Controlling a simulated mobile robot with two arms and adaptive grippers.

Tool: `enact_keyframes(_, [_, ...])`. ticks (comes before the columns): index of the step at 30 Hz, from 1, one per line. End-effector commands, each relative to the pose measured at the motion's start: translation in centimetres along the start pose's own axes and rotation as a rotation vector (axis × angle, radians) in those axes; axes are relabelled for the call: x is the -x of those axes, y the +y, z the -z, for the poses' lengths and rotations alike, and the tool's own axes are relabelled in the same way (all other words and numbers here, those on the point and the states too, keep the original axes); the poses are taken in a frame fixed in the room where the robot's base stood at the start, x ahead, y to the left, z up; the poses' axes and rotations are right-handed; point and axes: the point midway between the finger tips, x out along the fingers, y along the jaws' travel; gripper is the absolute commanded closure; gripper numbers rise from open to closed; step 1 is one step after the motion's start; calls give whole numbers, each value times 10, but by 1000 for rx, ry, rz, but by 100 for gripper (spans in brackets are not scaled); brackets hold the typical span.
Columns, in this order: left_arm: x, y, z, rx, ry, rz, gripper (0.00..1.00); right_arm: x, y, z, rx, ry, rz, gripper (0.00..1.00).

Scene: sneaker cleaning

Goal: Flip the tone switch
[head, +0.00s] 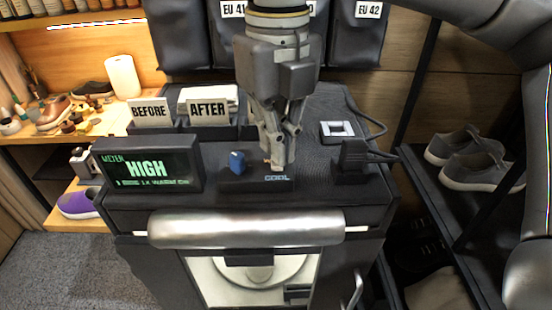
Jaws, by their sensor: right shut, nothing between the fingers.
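A low black switch base (256,185) sits on top of the dark cabinet, near its front. I cannot tell whether the fingertips touch the base. My left gripper is not in view.
A meter screen (152,165) reading "HIGH" stands left of the switch. "BEFORE" (150,112) and "AFTER" (208,109) signs stand behind. A black block (354,154) with a cable is at right. A metal bar (246,229) runs along the cabinet front. Grey sneakers (468,160) sit on the right shelf.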

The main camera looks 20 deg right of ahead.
Motion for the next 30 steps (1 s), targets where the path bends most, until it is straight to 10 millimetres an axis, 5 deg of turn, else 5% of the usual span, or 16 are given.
enact_keyframes(30, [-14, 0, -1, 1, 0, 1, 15, -15, 0, 0, 0, 0, 0, 100])
